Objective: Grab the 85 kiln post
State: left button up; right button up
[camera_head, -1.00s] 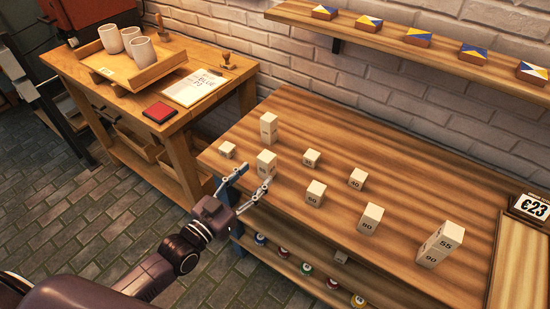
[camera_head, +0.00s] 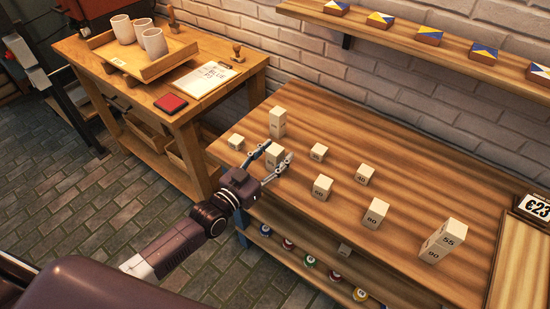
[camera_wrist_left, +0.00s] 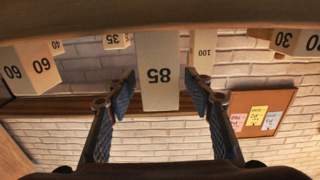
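The 85 kiln post (camera_wrist_left: 160,75) is a pale block with a black "85"; in the left wrist view it stands between the two blue-padded fingers of my left gripper (camera_wrist_left: 160,100), with a gap on each side. In the head view the post (camera_head: 275,153) is partly hidden behind the fingers, near the left end of the wooden table (camera_head: 330,225). My left gripper (camera_head: 274,160) is open around the post. My right gripper is not in view.
The 100 post (camera_head: 277,122) stands close behind. Several other numbered posts, such as the 80 post (camera_head: 375,213) and the stacked 55 and 90 posts (camera_head: 443,240), stand to the right. A small block (camera_head: 236,142) sits to the left. A shelf (camera_head: 400,30) runs above.

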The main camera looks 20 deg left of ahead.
pick_arm(q)
jog(key=shift+r, duration=0.1)
grip_shut()
